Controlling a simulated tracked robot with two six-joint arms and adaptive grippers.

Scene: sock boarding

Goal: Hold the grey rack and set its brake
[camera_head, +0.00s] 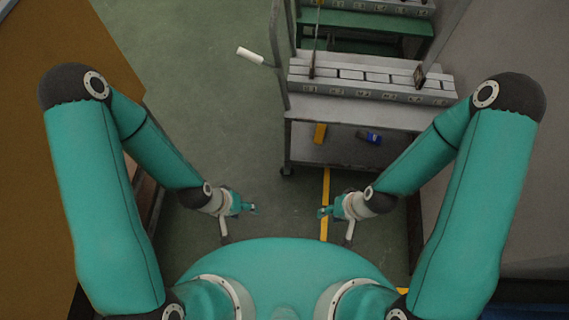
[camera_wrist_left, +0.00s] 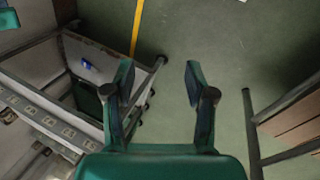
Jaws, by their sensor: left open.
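The grey rack (camera_head: 340,150) stands in front of me, right of centre in the head view, with a row of numbered light bins on its upper shelf. A dark caster (camera_head: 286,171) shows at its near left foot; I cannot make out the brake. The rack also shows at the left of the left wrist view (camera_wrist_left: 103,50). My left gripper (camera_head: 251,208) is below and left of the rack, apart from it. In the left wrist view its fingers (camera_wrist_left: 160,80) are spread with only floor between them. My right gripper (camera_head: 322,212) is below the rack, its jaws too small to read.
A yellow block (camera_head: 320,133) and a blue object (camera_head: 368,136) lie on the rack's lower shelf. A white cylinder (camera_head: 250,55) lies on the green floor. A green bench (camera_head: 370,24) stands behind the rack. A brown surface (camera_head: 60,35) is at the left. The floor between is clear.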

